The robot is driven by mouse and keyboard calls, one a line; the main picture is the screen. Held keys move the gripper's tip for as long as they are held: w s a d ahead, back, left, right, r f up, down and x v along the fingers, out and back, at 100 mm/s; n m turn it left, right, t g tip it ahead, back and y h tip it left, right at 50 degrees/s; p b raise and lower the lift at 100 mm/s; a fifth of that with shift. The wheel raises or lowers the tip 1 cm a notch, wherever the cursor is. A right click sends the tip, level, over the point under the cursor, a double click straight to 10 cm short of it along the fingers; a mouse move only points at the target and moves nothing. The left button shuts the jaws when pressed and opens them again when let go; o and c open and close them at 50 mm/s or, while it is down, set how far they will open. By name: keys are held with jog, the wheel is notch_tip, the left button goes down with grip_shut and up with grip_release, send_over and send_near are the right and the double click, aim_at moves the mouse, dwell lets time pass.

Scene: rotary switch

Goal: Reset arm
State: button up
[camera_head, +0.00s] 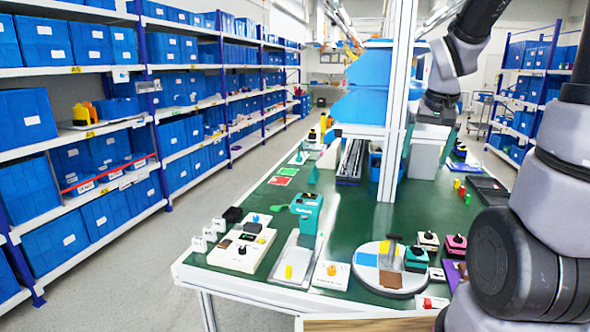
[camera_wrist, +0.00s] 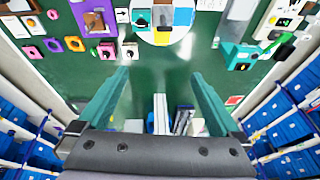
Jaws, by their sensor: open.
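My gripper (camera_wrist: 160,76) is open and empty in the wrist view, its two teal fingers spread wide above the green table. In the head view my arm comes down from the upper right, and the fingertips cannot be made out there. Several small switches and knobs stand on the table. A white panel with black knobs (camera_head: 241,247) is at the front left, and a teal switch with a black knob (camera_head: 415,259) stands on a round white disc (camera_head: 365,280). The disc (camera_wrist: 163,39) also shows at the top of the wrist view. My gripper touches none of them.
The green table (camera_head: 345,225) has a white post (camera_head: 397,110) rising from it, with blue bins (camera_head: 365,105) beside it. Shelves of blue boxes (camera_head: 35,115) line the left side. A teal device (camera_head: 307,214) stands near the front. The aisle floor is clear.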

jog(key=s+a+r+t+y, duration=0.2)
jog(key=s+a+r, duration=0.5)
jog(key=s+r, duration=0.5)
jog(key=shift+s+t, duration=0.8)
jog(key=shift+s, duration=0.2)
dwell(0.5)
